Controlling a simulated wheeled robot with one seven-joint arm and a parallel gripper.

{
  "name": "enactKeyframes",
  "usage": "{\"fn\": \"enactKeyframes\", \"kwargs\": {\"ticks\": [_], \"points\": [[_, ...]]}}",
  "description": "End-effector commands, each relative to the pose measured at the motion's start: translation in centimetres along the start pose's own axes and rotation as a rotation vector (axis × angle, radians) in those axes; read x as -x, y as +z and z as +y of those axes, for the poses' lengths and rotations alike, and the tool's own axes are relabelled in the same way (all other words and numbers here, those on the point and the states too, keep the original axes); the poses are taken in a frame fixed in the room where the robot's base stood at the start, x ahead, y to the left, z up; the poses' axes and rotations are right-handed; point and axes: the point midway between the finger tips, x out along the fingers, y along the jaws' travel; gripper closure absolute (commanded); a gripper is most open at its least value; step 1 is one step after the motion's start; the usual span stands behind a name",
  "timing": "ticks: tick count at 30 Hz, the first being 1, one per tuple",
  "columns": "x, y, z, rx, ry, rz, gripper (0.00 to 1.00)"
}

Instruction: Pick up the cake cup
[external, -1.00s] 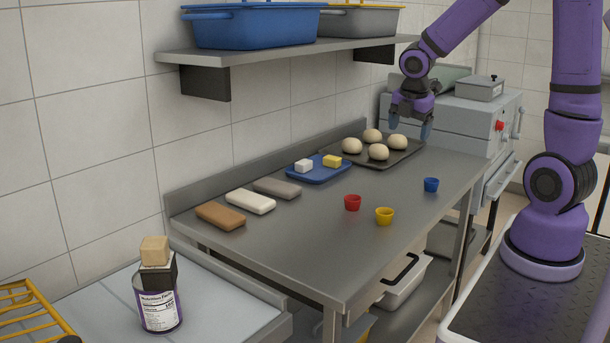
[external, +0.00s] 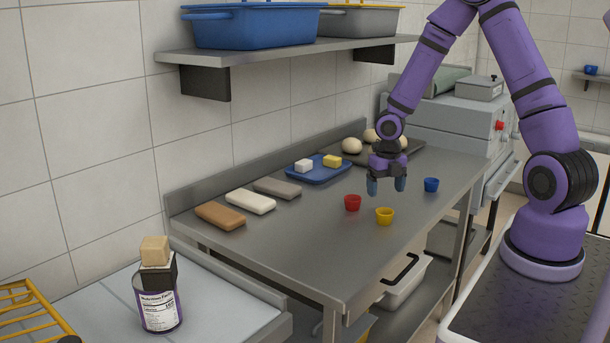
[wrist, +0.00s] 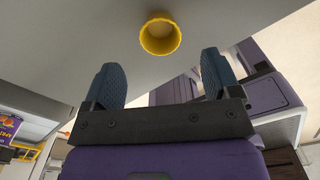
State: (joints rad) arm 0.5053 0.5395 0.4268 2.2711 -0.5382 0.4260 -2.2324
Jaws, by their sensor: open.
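Three small cake cups stand upright on the steel table in the external view: a red cup (external: 352,203), a yellow cup (external: 384,216) and a blue cup (external: 431,185). My gripper (external: 386,187) points down above the table, a little behind and above the yellow cup. It is open and empty. In the wrist view, the yellow cup (wrist: 160,36) lies ahead of my open fingers (wrist: 162,85), roughly centred between them and apart from them. The red and blue cups do not show in the wrist view.
A blue tray (external: 318,175) holds a white and a yellow block. Behind my gripper, dough balls sit on a dark tray (external: 412,155), partly hidden. Several bars, including a brown one (external: 220,216), lie at the left. The front of the steel table (external: 330,265) is clear.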

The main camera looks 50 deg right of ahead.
Motion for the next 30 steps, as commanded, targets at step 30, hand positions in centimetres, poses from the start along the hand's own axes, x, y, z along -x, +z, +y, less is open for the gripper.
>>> {"fn": "enactKeyframes", "kwargs": {"ticks": [30], "points": [[-7.8, -0.6, 0.1, -0.003, -0.001, -0.001, 0.17]]}}
